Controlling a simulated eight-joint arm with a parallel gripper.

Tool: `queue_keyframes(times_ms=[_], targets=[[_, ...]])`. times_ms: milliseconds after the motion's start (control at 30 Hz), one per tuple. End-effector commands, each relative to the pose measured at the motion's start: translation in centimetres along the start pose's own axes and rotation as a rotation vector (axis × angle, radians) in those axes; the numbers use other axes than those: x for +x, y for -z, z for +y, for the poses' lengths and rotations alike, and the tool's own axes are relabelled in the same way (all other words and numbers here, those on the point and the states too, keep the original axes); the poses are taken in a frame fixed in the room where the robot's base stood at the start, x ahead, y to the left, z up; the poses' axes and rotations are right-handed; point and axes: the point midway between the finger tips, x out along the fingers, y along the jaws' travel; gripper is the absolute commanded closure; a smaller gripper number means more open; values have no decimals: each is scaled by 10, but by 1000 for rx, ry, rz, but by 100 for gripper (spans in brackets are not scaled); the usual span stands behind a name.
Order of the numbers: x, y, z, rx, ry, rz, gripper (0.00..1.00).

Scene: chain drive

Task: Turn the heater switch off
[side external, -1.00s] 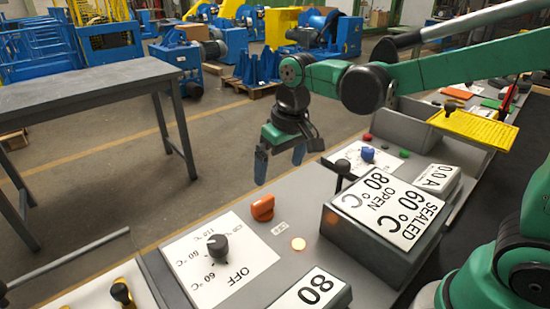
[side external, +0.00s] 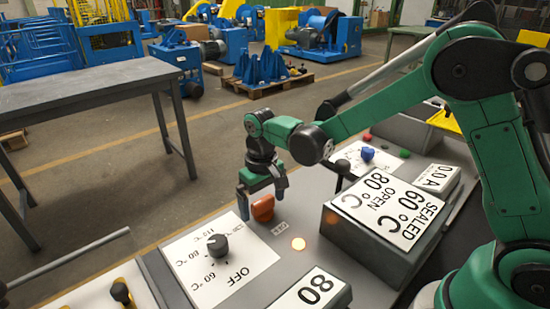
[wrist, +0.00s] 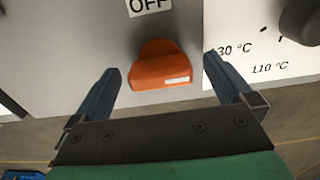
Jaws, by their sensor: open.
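The orange switch (side external: 263,208) sits on the grey console, behind the dial plate. In the wrist view the orange switch (wrist: 160,70) shows a pale mark on its near end, and an OFF label (wrist: 150,5) is at the top edge. My gripper (side external: 262,196) is open and low at the switch. In the wrist view my gripper (wrist: 161,66) has one blue finger on each side of the switch, with visible gaps. I cannot tell how far the fingertips are above the panel.
A black dial (side external: 217,245) on a white temperature plate (side external: 190,270) stands near the switch. A lit round lamp (side external: 298,243) is to its right. A raised box with a sign (side external: 385,205), a black-knobbed lever (side external: 342,167) and a display reading 80 (side external: 312,292) are close by.

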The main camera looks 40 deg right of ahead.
Motion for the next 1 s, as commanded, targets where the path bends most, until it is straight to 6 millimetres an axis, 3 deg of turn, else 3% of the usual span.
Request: queue_keyframes(times_ms=[100,133,400,733,1000], targets=[[0,0,0,0,0,0,0],[0,0,0,0,0,0,6],[0,0,0,0,0,0,82],[-1,0,0,-45,0,0,84],[-1,0,0,-217,0,-1,84]])
